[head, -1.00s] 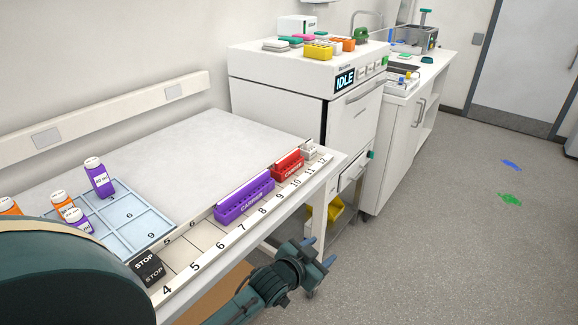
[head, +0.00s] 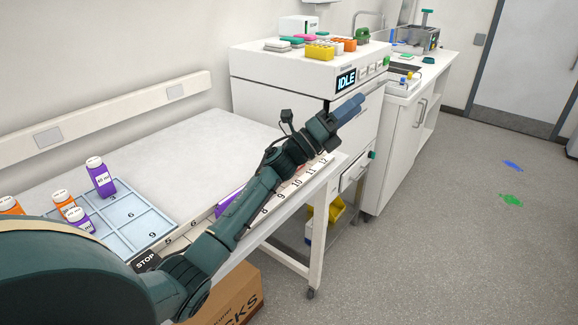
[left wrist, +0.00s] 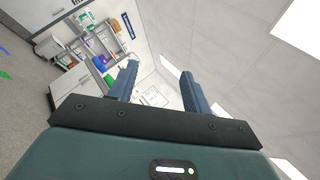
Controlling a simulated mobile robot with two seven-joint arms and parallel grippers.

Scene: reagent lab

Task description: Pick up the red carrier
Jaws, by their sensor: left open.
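Part of the purple carrier (head: 228,198) shows beside the arm. My left gripper (head: 350,107) is raised above the far right end of the bench, in front of the machine with the IDLE display, and points up and away. In the left wrist view the left gripper (left wrist: 157,72) has its two fingers apart with nothing between them. My right gripper is not in view.
The machine (head: 275,80) stands at the bench's far end with coloured racks on top. A pale blue tray (head: 150,222) holds bottles, and a STOP block (head: 146,259) sits near it. The back of the bench (head: 190,145) is clear. A cardboard box (head: 235,295) lies below.

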